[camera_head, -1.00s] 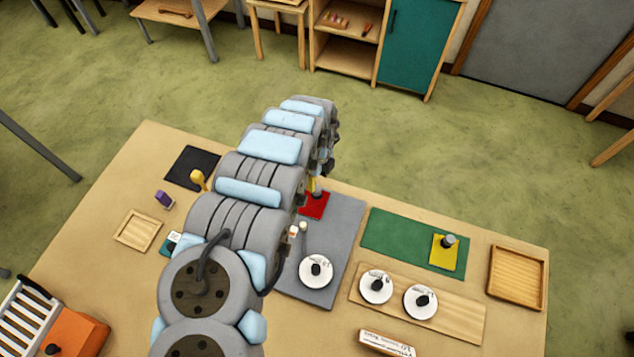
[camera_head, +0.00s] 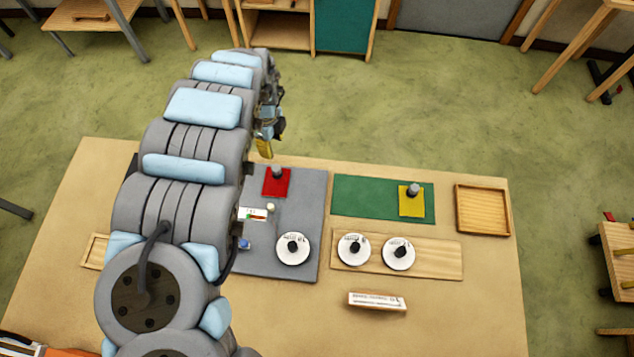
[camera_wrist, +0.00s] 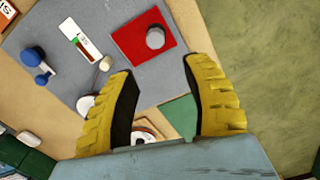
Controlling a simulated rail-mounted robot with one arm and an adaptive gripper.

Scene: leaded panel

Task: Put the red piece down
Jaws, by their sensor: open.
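The red piece (camera_head: 274,188), a flat square with a grey knob on top, lies on the far part of the grey mat (camera_head: 310,240). It also shows in the wrist view (camera_wrist: 124,42), lying flat on the mat beyond my fingertips. My gripper (camera_head: 264,147) has yellow ribbed fingers and is raised above and beyond the piece, apart from it. In the wrist view my gripper (camera_wrist: 163,72) is open, with nothing between its fingers.
A yellow piece (camera_head: 411,207) with a knob sits on the green mat (camera_head: 360,195). White discs (camera_head: 350,257) with dark knobs stand on a board and the grey mat. An empty wooden tray (camera_head: 482,210) is at right. A small card (camera_head: 250,213) lies near the red piece.

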